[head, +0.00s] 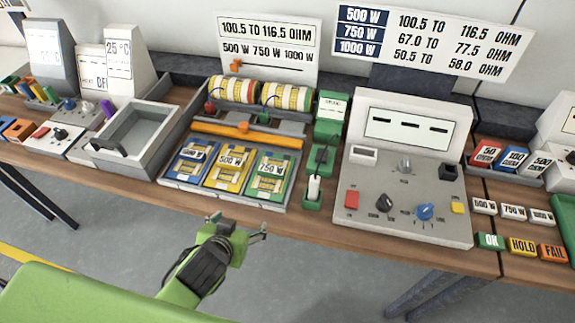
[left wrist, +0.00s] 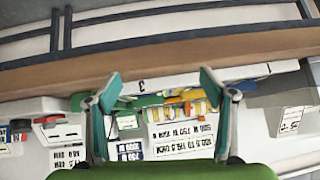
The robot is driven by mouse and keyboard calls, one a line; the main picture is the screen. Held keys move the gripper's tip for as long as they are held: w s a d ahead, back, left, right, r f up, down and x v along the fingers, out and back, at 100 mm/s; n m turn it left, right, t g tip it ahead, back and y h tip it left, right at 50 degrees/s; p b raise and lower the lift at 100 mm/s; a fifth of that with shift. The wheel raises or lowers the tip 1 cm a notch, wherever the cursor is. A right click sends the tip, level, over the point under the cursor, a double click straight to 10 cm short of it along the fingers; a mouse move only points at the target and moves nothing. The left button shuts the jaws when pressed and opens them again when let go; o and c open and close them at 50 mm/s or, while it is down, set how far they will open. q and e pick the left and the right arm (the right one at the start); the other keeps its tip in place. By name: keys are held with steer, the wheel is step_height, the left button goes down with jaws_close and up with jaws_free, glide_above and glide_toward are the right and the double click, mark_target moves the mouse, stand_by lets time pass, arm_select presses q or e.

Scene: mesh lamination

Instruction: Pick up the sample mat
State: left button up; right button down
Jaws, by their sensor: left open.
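Three flat mats lie side by side in a grey tray (head: 225,196) in the head view: a blue mat (head: 188,163), a yellow mat (head: 229,180) whose label reads 500 W, and a green mat (head: 268,187). I cannot tell which one is the sample mat. My left gripper (head: 238,224) is open and empty, in front of the table edge and just short of the tray, apart from the mats. In the left wrist view its two spread fingers (left wrist: 161,78) have nothing between them. My right gripper is not in view.
Behind the mats are an orange bar (head: 220,133) and striped rolls (head: 286,96). A green stand (head: 328,130) and a grey control box (head: 405,170) stand to the right. A grey open bin (head: 140,135) is to the left. OK, HOLD and FAIL blocks (head: 522,246) sit far right.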

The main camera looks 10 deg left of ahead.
mark_target(271, 170)
arm_select(q)
steer(key=w+d+r+t+h, duration=0.1)
steer(key=w+d+r+t, duration=0.2)
steer(key=w+r, duration=0.4)
steer(key=x, duration=0.2)
steer(key=p+x, duration=0.1)
steer(key=x, duration=0.3)
steer(key=shift+w+d+f+p, duration=0.1)
steer(key=shift+w+d+p, duration=0.2)
steer(key=shift+w, duration=0.1)
steer(key=shift+w+f, duration=0.15)
steer(key=shift+w, duration=0.2)
steer(key=shift+p+x, duration=0.75)
steer(key=shift+x, duration=1.6)
steer(key=shift+s+f, duration=0.1)
steer(key=shift+f, duration=0.1)
steer(key=c, duration=1.3)
